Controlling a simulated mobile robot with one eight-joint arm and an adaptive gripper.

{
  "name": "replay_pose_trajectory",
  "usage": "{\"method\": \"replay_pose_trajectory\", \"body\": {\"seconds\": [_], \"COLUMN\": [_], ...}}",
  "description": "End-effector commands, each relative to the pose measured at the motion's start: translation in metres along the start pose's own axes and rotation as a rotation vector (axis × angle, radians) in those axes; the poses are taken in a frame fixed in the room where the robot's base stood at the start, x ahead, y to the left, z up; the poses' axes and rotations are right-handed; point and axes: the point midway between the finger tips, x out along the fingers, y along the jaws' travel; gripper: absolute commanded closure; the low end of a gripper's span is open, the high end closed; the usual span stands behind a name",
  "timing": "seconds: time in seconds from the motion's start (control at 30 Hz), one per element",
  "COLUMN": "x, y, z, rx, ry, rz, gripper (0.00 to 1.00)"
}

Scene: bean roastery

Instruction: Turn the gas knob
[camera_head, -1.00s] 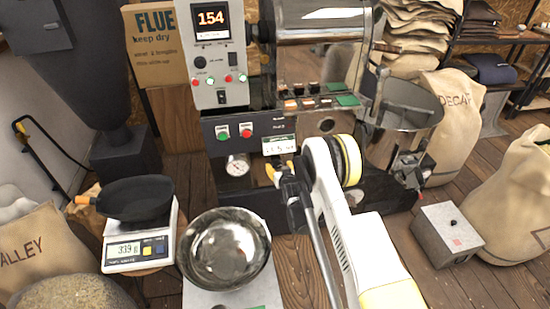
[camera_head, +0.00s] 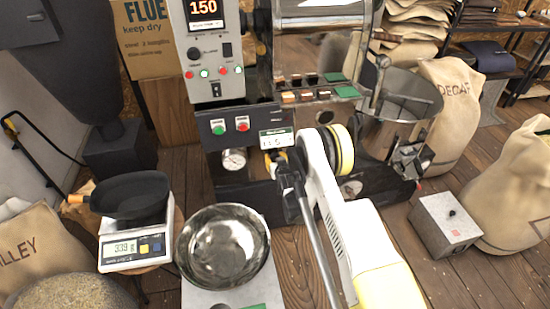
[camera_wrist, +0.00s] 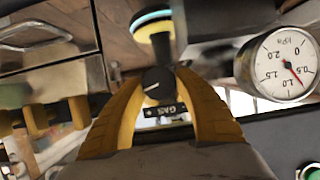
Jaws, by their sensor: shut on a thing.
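The gas knob (camera_wrist: 156,86) is a small black round knob with a white pointer line. In the wrist view its line points left and slightly down, and a black "GAS" label shows upside down beside it. My gripper (camera_wrist: 162,80) has yellow curved fingers shut on the knob, one on each side. In the head view my gripper (camera_head: 274,158) is at the front of the roaster's dark panel (camera_head: 208,131), and the knob is hidden behind it. A round pressure gauge (camera_wrist: 283,66) is beside the knob; its red needle is between 0.5 and 1.0.
The control box display (camera_head: 203,8) reads 150. Green (camera_head: 218,128) and red (camera_head: 242,124) buttons sit above the gauge. A steel bowl (camera_head: 223,216) and a scale (camera_head: 137,246) bearing a black pan (camera_head: 130,194) stand in front. A grey box (camera_head: 445,225) is on the floor at right.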

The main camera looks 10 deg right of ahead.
Motion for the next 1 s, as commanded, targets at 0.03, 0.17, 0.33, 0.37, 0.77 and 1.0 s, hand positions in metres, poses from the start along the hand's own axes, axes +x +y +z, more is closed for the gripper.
{"method": "replay_pose_trajectory", "body": {"seconds": [0.03,0.17,0.33,0.37,0.77,1.0], "x": [0.0003,0.0004,0.0006,0.0007,0.0005,0.0002], "y": [-0.0007,-0.0017,-0.0020,-0.0023,-0.0026,-0.0020], "z": [-0.0005,-0.0005,-0.0007,-0.0006,-0.0014,-0.0019], "rx": [-0.016,-0.080,-0.192,-0.211,-0.421,-0.468], "ry": [0.001,0.001,0.002,0.002,0.002,0.001], "rz": [0.006,0.031,0.077,0.085,0.172,0.192], "gripper": [0.92,0.92,0.92,0.92,0.91,0.91]}}
